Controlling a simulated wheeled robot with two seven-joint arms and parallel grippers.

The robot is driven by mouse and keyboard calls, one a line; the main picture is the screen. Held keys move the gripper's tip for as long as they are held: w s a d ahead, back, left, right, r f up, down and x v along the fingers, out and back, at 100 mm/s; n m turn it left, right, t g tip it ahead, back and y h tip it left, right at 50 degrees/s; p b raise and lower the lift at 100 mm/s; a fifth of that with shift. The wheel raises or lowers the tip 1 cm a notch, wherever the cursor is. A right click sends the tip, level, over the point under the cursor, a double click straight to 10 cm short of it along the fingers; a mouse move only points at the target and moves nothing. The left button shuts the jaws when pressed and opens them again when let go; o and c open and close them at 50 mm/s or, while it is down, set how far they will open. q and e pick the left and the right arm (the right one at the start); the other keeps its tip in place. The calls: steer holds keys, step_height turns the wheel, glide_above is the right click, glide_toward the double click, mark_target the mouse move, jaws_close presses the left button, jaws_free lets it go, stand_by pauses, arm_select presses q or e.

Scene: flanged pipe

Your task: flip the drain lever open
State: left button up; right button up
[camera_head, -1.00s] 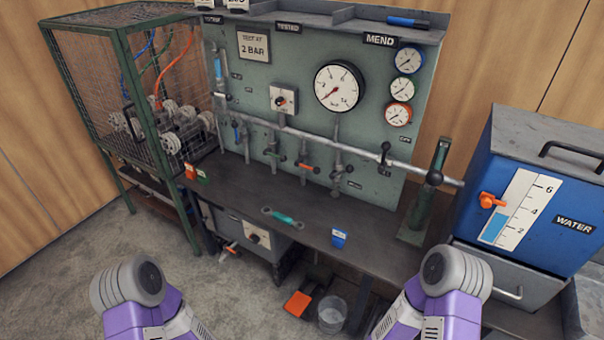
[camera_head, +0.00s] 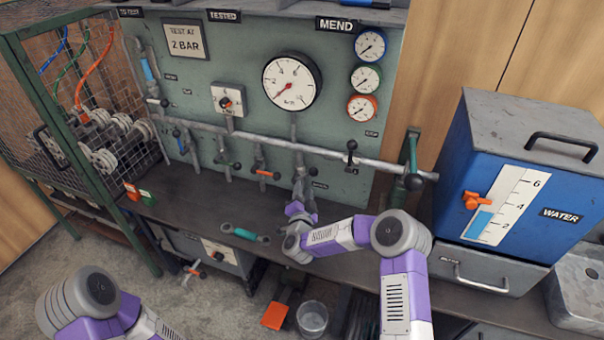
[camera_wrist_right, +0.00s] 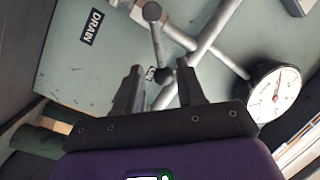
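The drain lever (camera_wrist_right: 157,42) is a short grey rod with a dark knob at each end, on the pipework near the DRAIN label (camera_wrist_right: 92,27) in the right wrist view. My right gripper (camera_wrist_right: 159,72) is open, with its two dark fingers either side of the lever's lower knob. I cannot tell whether either finger touches it. In the head view my right gripper (camera_head: 299,188) is at the pipe below the big gauge (camera_head: 292,81), where my arm partly hides the lever area. My left gripper is not in view; only my left arm shows at lower left.
A horizontal pipe (camera_head: 330,151) with several other valve levers crosses the green panel. A teal-handled tool (camera_head: 245,234) lies on the bench. A blue water tank (camera_head: 525,190) stands at right and a wire cage (camera_head: 75,120) at left. A bucket (camera_head: 312,319) is on the floor.

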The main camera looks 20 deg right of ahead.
mark_target(305, 175)
steer(key=shift+b+x, duration=0.85)
steer(key=shift+x, duration=2.3)
steer(key=shift+c, duration=0.5)
jaws_close()
